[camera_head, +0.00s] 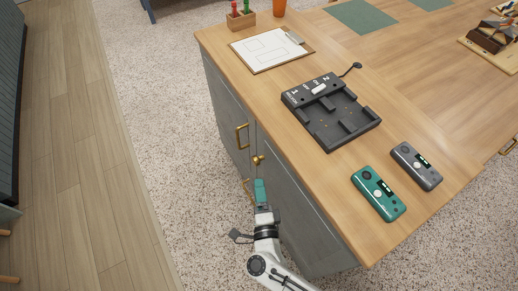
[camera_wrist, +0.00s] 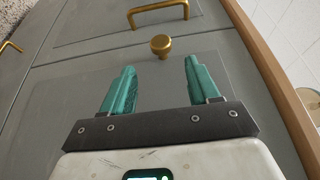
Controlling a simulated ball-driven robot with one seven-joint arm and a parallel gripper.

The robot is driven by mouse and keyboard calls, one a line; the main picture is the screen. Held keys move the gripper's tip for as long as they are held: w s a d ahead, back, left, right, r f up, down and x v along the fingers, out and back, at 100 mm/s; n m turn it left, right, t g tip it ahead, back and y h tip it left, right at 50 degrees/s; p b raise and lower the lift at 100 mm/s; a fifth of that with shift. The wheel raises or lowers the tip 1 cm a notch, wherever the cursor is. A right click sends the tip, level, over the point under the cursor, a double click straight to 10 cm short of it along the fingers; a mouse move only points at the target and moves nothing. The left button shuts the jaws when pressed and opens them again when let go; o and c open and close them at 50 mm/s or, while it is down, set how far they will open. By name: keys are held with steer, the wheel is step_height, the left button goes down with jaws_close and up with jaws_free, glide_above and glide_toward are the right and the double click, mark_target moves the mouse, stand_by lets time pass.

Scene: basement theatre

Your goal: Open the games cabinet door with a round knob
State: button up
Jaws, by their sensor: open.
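The games cabinet is grey with a wooden top. Its door (camera_wrist: 75,85) carries a round brass knob (camera_wrist: 161,45) near its upper edge in the wrist view. The knob (camera_head: 258,160) also shows in the head view, just above my gripper. My gripper (camera_head: 260,183) is beside the cabinet front. In the wrist view my gripper (camera_wrist: 158,70) has two teal fingers spread apart and nothing between them. The knob lies just beyond the fingertips, roughly centred on the gap, and I see no contact. The door looks shut.
A brass bar handle (camera_head: 242,137) is on the neighbouring grey front. The wooden top (camera_head: 420,225) overhangs close to my arm and holds a black tray-like device (camera_head: 345,140), a teal handheld (camera_head: 378,193) and a grey handheld (camera_head: 417,166). Speckled carpet (camera_head: 170,130) is clear to the left.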

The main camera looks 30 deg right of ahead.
mark_target(255, 162)
steer(key=x, duration=1)
steer(key=shift+w+d+b, duration=0.15)
steer(key=shift+w+b, duration=0.2)
steer(key=shift+w, duration=0.05)
jaws_close()
